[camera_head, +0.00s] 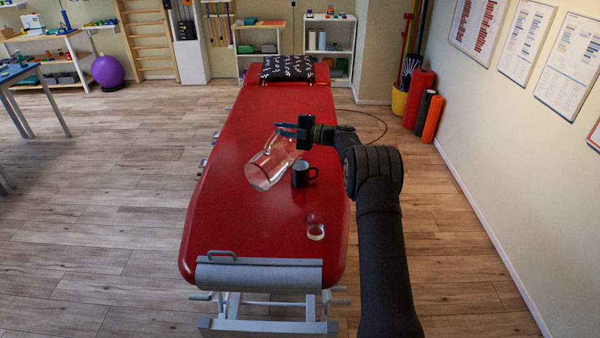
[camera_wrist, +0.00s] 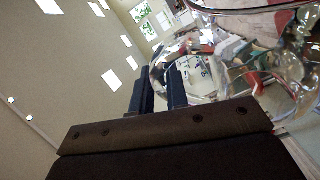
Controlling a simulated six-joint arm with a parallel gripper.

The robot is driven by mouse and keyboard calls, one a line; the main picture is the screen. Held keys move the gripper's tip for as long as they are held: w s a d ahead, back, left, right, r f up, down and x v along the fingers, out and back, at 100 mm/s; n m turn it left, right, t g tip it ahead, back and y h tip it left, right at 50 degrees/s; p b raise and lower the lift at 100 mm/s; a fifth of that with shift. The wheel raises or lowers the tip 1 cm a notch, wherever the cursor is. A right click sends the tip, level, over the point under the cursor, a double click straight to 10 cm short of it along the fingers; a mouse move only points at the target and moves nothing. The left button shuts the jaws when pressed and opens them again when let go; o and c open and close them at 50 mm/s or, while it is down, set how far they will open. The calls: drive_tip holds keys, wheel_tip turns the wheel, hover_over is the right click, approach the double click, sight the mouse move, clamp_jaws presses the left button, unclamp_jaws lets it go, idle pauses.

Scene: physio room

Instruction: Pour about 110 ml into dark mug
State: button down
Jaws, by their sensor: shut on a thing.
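A clear glass pitcher (camera_head: 268,166) is held tilted above the red treatment table, its body leaning down to the left. My gripper (camera_head: 290,133) is shut on it at its upper part. The pitcher also fills the upper right of the wrist view (camera_wrist: 270,60), with my gripper's fingers (camera_wrist: 160,90) beside it. The dark mug (camera_head: 301,174) stands upright on the table, just right of and below the pitcher. Whether the pitcher holds liquid, and the inside of the mug, I cannot tell.
A small clear glass (camera_head: 315,227) with something pale in its bottom stands on the red table (camera_head: 230,220), nearer than the mug. A dark patterned pillow (camera_head: 287,67) lies at the far end.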

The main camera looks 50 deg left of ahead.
sight(273, 142)
drive_tip(key=shift+r, duration=0.15)
idle(0.5)
drive_tip(key=shift+s+d+f+n+t+h, duration=0.15)
drive_tip(key=shift+s+d+f+n, duration=0.3)
drive_tip(key=shift+s, duration=0.5)
drive_tip(key=shift+s+d+f+n+t+h, duration=0.15)
drive_tip(key=shift+s+f+n, duration=0.25)
drive_tip(key=shift+s+n, duration=0.45)
drive_tip(key=shift+s+d+f+n+h, duration=0.1)
drive_tip(key=shift+s+d+f+n, duration=0.35)
drive_tip(key=shift+s, duration=0.65)
